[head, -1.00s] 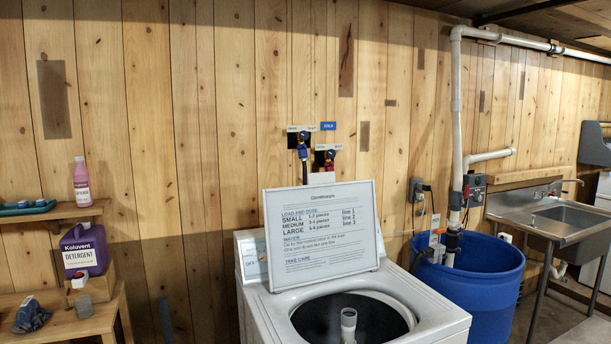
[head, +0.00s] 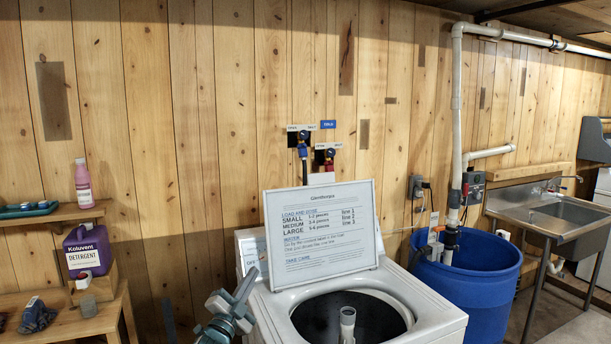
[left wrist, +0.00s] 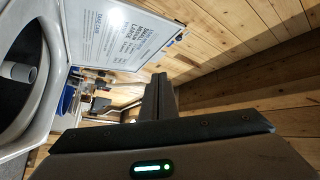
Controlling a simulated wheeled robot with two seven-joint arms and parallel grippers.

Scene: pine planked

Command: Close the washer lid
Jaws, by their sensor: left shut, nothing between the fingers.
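The white top-loading washer (head: 433,313) stands at the lower middle of the head view. Its lid (head: 323,232) is raised and leans back, with printed instructions on its inner face. The dark round tub opening with a pale central post (head: 347,322) shows in front of it. In the left wrist view the gripper (left wrist: 160,85) points toward the room, with the open lid (left wrist: 135,35) above left and the tub at far left. My right gripper is not in view.
A blue barrel (head: 475,285) with pipes stands right of the washer, then a metal sink (head: 570,215). Plank wall is behind, with hose taps above the lid.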

